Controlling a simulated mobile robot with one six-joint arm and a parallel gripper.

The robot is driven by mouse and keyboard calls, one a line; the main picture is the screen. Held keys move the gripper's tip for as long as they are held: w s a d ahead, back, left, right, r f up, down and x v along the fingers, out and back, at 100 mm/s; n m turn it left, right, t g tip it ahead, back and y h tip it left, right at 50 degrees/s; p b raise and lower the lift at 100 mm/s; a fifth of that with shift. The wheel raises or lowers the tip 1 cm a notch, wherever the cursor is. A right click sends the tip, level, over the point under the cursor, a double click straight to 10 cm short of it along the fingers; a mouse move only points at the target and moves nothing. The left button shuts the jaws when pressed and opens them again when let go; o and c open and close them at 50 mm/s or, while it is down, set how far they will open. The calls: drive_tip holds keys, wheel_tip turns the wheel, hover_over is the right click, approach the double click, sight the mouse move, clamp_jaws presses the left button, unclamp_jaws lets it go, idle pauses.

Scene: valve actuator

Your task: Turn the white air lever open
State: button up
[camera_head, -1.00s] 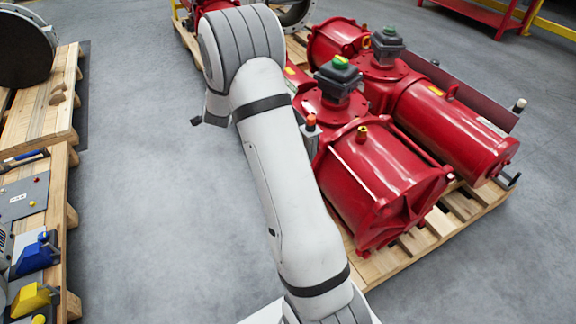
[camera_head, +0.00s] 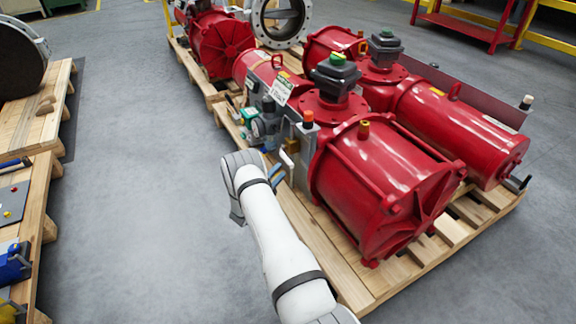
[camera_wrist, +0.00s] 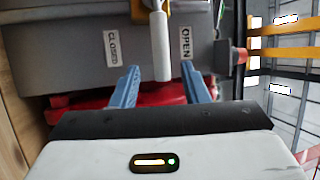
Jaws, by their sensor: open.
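The white air lever (camera_wrist: 160,45) hangs from a yellow mount at the top of the wrist view. It lies between the CLOSED label (camera_wrist: 112,48) and the OPEN label (camera_wrist: 186,42), nearer OPEN. My gripper (camera_wrist: 161,72) is open, with one blue finger on each side of the lever's free end. Gaps show on both sides of the lever. In the head view my gripper (camera_head: 277,174) is at the grey panel (camera_head: 303,155) on the left side of the front red actuator (camera_head: 385,180). The lever (camera_head: 287,161) is small there.
The actuators stand on a wooden pallet (camera_head: 335,265). Gauges and fittings (camera_head: 264,122) sit just behind my gripper. An orange-topped knob (camera_wrist: 240,56) is right of the panel in the wrist view. Grey floor (camera_head: 150,190) is clear to the left.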

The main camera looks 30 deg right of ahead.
sight(288, 161)
drive_tip(key=b+x, duration=0.1)
drive_tip(key=x, duration=0.5)
drive_tip(key=shift+w+d+r+b, duration=0.1)
drive_tip(key=shift+d+b, duration=0.15)
drive_tip(key=shift+b, duration=0.1)
clamp_jaws()
